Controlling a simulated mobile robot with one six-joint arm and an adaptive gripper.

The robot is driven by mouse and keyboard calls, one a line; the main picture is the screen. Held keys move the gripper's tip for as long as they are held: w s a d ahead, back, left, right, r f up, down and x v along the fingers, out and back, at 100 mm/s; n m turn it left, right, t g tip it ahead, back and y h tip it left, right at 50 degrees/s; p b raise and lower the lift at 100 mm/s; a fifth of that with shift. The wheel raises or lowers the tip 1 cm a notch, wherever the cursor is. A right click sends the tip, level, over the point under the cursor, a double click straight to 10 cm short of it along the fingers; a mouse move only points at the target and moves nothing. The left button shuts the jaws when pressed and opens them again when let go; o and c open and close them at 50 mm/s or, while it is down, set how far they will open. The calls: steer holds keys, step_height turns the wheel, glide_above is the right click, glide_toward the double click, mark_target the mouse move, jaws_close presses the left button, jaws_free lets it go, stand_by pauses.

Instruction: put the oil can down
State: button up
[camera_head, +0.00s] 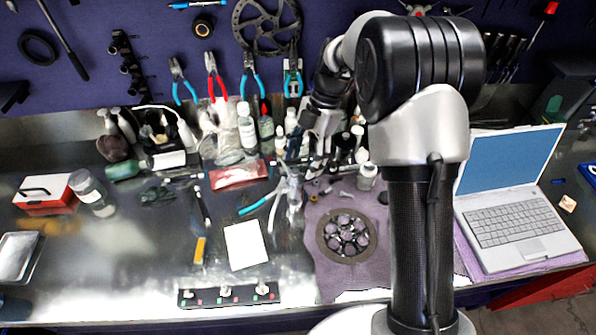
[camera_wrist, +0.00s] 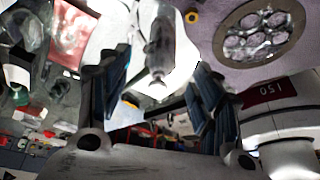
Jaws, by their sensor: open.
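What looks like the oil can, a small grey, partly see-through vessel with a narrow tip, stands on the bench (camera_head: 294,197), left of the purple mat. In the wrist view it shows at top centre (camera_wrist: 160,42), between the lines of my two fingers. My gripper (camera_head: 318,168) is above the back of the bench, just right of the can. In the wrist view its dark ribbed fingers (camera_wrist: 160,98) are spread apart, with a visible gap on both sides of the can. Nothing is held between them. The can's contact with the bench is not clear.
A purple mat (camera_head: 330,283) with a round metal sprocket part (camera_head: 346,236) lies to the right. Teal-handled pliers (camera_head: 259,203), a white pad (camera_head: 246,245) and a red packet (camera_head: 238,176) lie left. Several bottles crowd behind. A laptop (camera_head: 512,215) stands far right.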

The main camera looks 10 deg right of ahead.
steer(key=s+d+r+m+t+h, duration=0.1)
steer(key=s+d+r+m+t, duration=0.1)
steer(key=s+r+m, duration=0.5)
steer(key=s+d+r+m+t+h, duration=0.1)
steer(key=s+d+r+m+t, duration=0.1)
steer(key=s+r+m, duration=0.5)
steer(key=s+d+r+m+t+h, duration=0.1)
steer(key=s+d+r+m+t, duration=0.1)
steer(key=s+m, duration=0.9)
steer(key=shift+s+d+t+h, duration=0.3)
steer(key=shift+s+d+t, duration=0.45)
steer(key=shift+s, duration=0.35)
steer(key=shift+f, duration=0.4)
